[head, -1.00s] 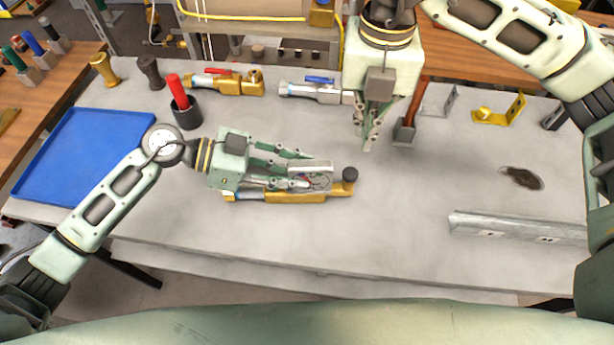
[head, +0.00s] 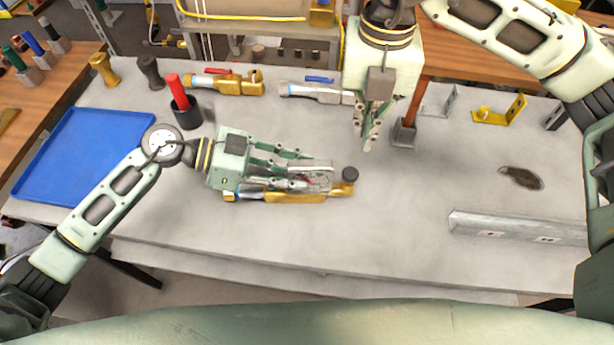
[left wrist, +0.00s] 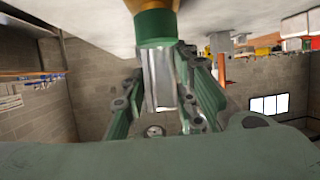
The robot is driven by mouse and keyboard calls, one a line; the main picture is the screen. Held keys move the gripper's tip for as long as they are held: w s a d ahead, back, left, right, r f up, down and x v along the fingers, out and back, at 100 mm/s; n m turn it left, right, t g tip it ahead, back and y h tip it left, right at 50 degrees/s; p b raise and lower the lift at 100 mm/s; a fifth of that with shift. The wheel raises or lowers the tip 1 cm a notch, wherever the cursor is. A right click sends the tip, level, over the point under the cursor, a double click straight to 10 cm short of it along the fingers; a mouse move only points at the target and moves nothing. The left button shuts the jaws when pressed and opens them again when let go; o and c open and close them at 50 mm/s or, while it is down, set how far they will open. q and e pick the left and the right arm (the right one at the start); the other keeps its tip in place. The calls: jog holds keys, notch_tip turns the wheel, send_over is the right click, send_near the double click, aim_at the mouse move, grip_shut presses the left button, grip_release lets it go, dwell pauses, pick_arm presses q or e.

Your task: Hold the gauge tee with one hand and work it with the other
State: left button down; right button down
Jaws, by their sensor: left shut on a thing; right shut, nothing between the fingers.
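The gauge tee, a brass fitting (head: 295,197) with a dark round knob at its right end, lies along the middle of the grey bench. My left gripper (head: 315,172) reaches in from the left and is shut on it; its fingers hide part of the fitting. The left wrist view shows a silver part (left wrist: 158,75) between the fingers, with a green band and brass above it. My right gripper (head: 367,146) points down, shut and empty, above and to the right of the tee and apart from it.
Behind are a red-handled brass valve (head: 225,83), a blue-handled silver valve (head: 315,90) and a dark cup (head: 187,115) with a red tool. A blue tray (head: 75,150) lies at left, a metal channel (head: 515,228) at right. The bench front is clear.

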dwell(0.4)
pick_arm(q)
jog(key=c, duration=1.3)
grip_release()
jog(key=shift+c, duration=0.2)
